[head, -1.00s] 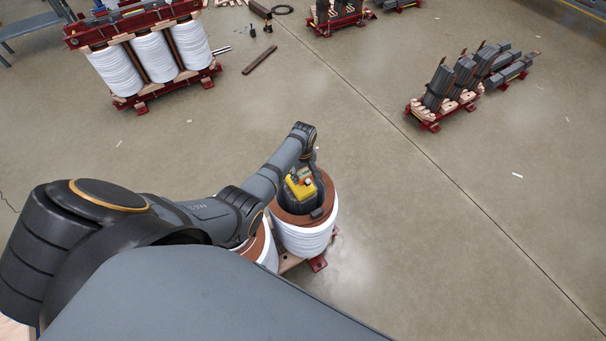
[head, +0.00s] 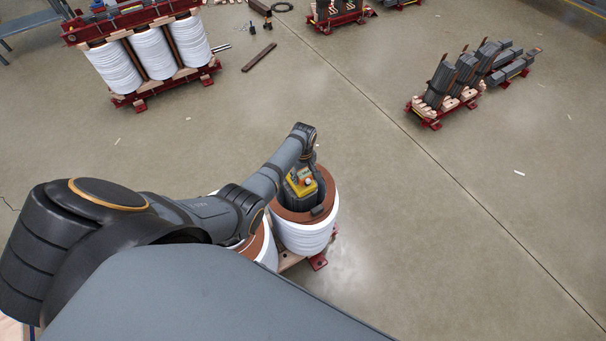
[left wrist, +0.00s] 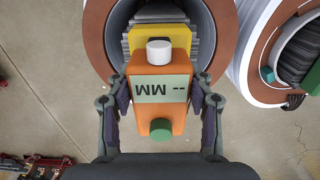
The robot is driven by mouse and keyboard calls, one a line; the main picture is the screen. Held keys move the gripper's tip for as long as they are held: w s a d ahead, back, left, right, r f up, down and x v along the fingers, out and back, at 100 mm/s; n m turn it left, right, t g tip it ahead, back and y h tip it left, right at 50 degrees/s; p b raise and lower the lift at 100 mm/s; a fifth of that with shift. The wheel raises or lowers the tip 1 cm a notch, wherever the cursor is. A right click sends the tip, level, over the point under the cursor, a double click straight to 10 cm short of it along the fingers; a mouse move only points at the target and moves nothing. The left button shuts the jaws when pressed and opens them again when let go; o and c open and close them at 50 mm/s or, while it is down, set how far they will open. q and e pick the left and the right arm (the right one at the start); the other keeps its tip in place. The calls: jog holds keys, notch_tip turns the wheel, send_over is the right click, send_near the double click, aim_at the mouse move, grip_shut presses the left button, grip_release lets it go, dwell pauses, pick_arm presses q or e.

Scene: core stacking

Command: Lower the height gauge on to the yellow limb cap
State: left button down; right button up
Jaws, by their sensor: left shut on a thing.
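The height gauge (left wrist: 160,70) is an orange block with a white knob, a green button and an upside-down display reading "-- MM". My left gripper (left wrist: 161,95) is shut on its two sides in the left wrist view. The yellow limb cap (left wrist: 128,45) shows behind the gauge, on the grey laminated limb inside a coil. In the head view the cap (head: 291,188) sits at the coil's top under my left arm's end, with the gauge (head: 307,177) small over it. Whether gauge and cap touch, I cannot tell. My right gripper is out of view.
The white coil (head: 303,236) with a brown top ring surrounds the limb. A second coil (left wrist: 280,50) stands beside it. A finished core with white coils (head: 150,58) and a partial core (head: 455,85) stand farther off. Open floor (head: 430,230) lies to the right.

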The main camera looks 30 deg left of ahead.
pick_arm(q)
jog(key=shift+f+b, duration=0.85)
jog(key=shift+f, duration=0.3)
jog(key=c, duration=0.8)
grip_release()
jog(key=shift+r, duration=0.1)
jog(key=shift+c, duration=0.2)
jog(key=o, duration=0.4)
notch_tip(320, 180, up, 12)
